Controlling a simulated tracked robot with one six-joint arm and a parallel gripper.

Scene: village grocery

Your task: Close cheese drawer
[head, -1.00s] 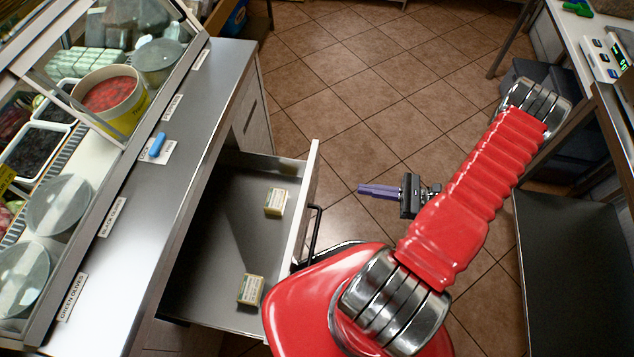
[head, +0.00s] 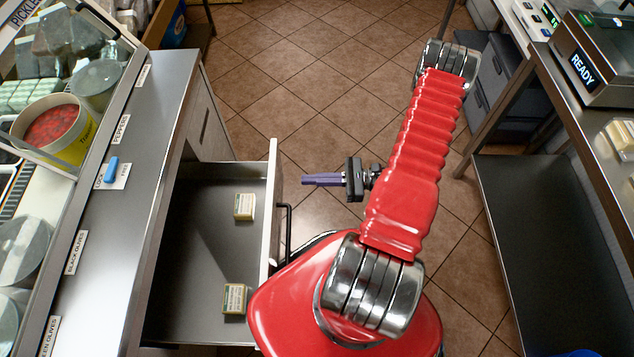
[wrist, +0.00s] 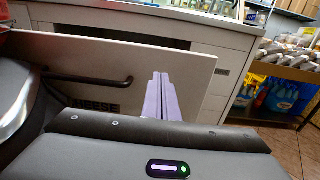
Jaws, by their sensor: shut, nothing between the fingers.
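The cheese drawer (head: 205,285) stands pulled out from under the counter in the head view, with two small cheese packs (head: 243,206) (head: 234,299) lying inside. Its pale front panel (head: 272,205) has a black bar handle (head: 287,232) on the outside. In the wrist view the front (wrist: 180,62) carries the handle (wrist: 95,80) and a partly hidden label ending in "HEESE" (wrist: 97,106). My gripper (head: 305,180) is shut and empty. Its purple fingers point left toward the drawer front, to the right of it and apart from it in the head view. The fingers also show in the wrist view (wrist: 160,97).
The counter top (head: 150,150) with label cards and a blue object (head: 112,169) runs along the left. A dark low shelf (head: 545,240) and a scale reading READY (head: 595,65) stand at the right. Tiled floor (head: 290,80) lies open between them.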

